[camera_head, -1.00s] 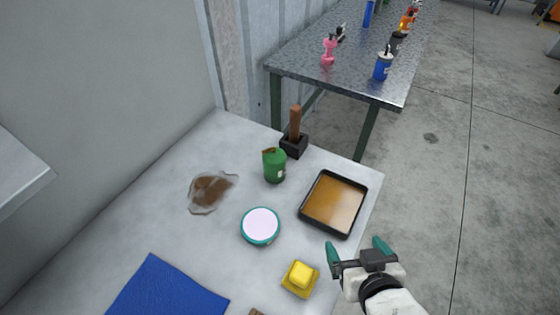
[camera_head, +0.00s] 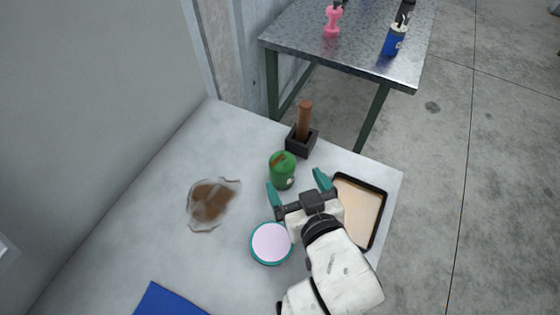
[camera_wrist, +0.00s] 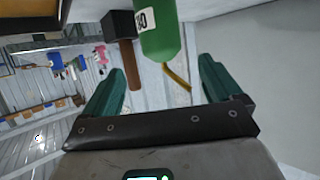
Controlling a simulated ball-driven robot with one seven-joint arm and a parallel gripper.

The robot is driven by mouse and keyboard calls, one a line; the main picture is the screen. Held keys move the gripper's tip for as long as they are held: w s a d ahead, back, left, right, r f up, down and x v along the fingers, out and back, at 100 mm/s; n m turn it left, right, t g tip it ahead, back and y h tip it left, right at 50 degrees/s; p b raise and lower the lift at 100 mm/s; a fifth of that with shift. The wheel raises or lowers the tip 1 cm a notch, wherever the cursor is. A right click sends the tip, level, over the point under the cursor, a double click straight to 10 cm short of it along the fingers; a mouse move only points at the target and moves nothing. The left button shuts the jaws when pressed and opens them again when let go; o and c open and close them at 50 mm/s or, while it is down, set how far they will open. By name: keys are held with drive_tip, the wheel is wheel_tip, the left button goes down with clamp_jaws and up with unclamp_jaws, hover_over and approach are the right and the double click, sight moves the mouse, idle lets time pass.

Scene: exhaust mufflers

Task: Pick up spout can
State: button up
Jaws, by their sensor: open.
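The spout can looks to be the green can (camera_head: 282,170) with a brownish top, standing upright on the pale table. In the wrist view the green can (camera_wrist: 160,38) appears upside down, with a white label and a thin yellow-brown spout. My gripper (camera_head: 297,181) is open and empty. It is on the near side of the can, with its left finger close to the can's lower part. In the wrist view the can lies just beyond and between the two green fingers of my gripper (camera_wrist: 162,76). I cannot tell whether they touch.
A black block with a wooden handle (camera_head: 302,130) stands just behind the can. A shallow black-rimmed tray (camera_head: 365,212) is to the right, partly behind my arm. A white-topped round tin (camera_head: 270,243) and a brown-stained clear piece (camera_head: 211,203) are nearer and left.

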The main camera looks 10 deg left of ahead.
sight(287, 172)
drive_tip(key=x, duration=0.3)
drive_tip(key=shift+w+f, duration=0.1)
drive_tip(key=shift+w, duration=0.1)
drive_tip(key=shift+s+f+p+x, duration=0.1)
drive_tip(key=shift+f+p+x, duration=0.05)
drive_tip(key=shift+x, duration=0.75)
drive_tip(key=shift+s+f+p+x, duration=0.1)
drive_tip(key=shift+p+x, duration=0.05)
drive_tip(key=shift+x, duration=0.75)
drive_tip(key=shift+f+p+x, duration=0.15)
drive_tip(key=shift+x, duration=0.8)
drive_tip(key=shift+s+a, duration=0.1)
drive_tip(key=shift+c, duration=0.2)
drive_tip(key=c, duration=1)
drive_tip(key=shift+r, duration=0.1)
